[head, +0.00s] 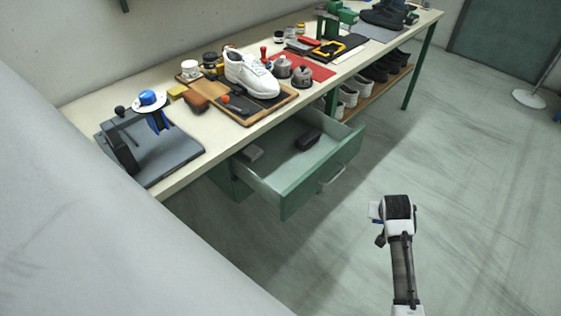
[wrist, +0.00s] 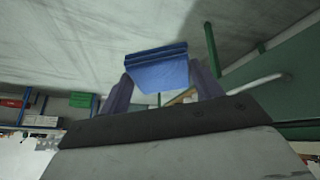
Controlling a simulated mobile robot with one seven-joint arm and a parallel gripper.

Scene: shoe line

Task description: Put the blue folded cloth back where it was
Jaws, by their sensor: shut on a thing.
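The blue folded cloth (wrist: 157,70) is between the two dark fingers of my gripper (wrist: 162,86) in the wrist view. Its folded layers show along the upper edge, and the fingers close on its sides. In the head view my gripper (head: 377,211) is over open floor, to the right of the workbench and apart from it. Only a small pale bluish edge shows at its left side there; I cannot tell whether that is the cloth.
The workbench (head: 190,176) runs from lower left to upper right. A white shoe (head: 250,75) stands on a wooden board. The floor around my arm is clear.

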